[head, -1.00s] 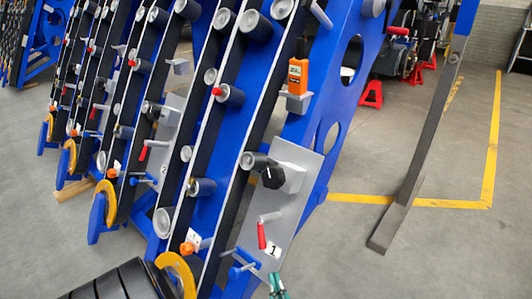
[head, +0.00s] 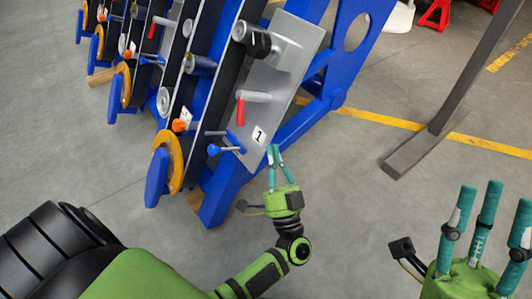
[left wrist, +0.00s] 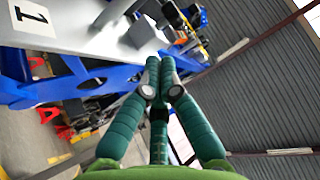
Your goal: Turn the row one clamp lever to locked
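The row one plate (head: 283,75) is a grey panel marked with a "1" label (head: 259,134), at the near end of the blue chassis. On it a red-handled lever (head: 241,110) hangs down from a grey pin. Just below is a blue clamp piece with a rod and a blue knob (head: 213,149). Which of these is the clamp lever is not marked. My left gripper (head: 273,149) is just below and right of the label, fingertips together and empty. In the left wrist view its fingertips (left wrist: 160,64) meet beneath the plate (left wrist: 85,25). My right gripper (head: 490,213) is open and empty at lower right.
An orange curved part (head: 172,160) and an orange knob (head: 180,125) sit left of the clamp. Similar rows stand further left. A dark metal post with a flat foot (head: 410,155) stands to the right. The floor between the post and chassis is clear.

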